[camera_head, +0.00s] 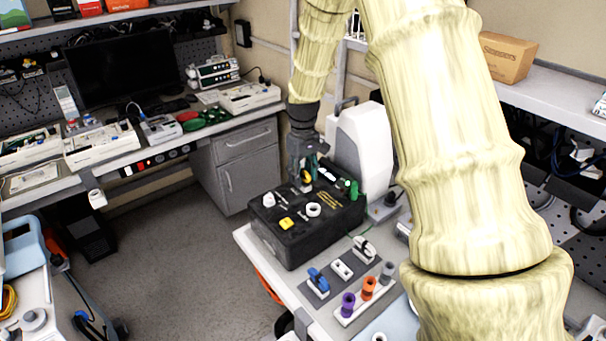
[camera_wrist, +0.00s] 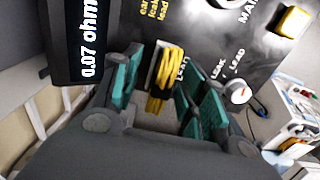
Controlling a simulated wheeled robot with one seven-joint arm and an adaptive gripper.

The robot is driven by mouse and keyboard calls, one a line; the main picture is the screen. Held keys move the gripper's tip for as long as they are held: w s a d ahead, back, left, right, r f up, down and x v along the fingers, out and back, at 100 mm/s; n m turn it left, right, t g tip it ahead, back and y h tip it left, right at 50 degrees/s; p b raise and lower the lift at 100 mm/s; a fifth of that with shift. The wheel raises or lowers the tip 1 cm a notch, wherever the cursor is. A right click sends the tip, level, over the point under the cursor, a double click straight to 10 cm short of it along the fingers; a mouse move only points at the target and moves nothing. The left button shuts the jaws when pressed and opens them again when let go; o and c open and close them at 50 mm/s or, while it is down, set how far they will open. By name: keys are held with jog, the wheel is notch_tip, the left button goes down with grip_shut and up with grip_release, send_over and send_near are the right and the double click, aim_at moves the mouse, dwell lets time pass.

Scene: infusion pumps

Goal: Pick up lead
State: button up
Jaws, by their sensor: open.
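A bundled yellow lead (camera_wrist: 170,68) is on the top of the black tester box (camera_head: 275,245), beside printed lead labels. It lies between the green-padded fingers of my gripper (camera_wrist: 160,82) in the wrist view. The fingers are open, one on each side of the lead, with gaps showing. In the head view, my gripper (camera_head: 306,178) points down over the back part of the box. A small yellow patch of the lead (camera_head: 306,175) shows there. The finger tips are partly hidden in that view.
A display reading 0.07 ohm (camera_wrist: 88,45) is close by on the left. A white knob (camera_wrist: 237,91) and yellow button (camera_wrist: 292,20) stand on the box. A white device (camera_head: 362,150) is behind it. Coloured connectors (camera_head: 348,303) are in front.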

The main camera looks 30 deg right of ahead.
jog(key=shift+w, duration=0.15)
jog(key=c, duration=0.4)
grip_shut()
jog(key=shift+r, duration=0.1)
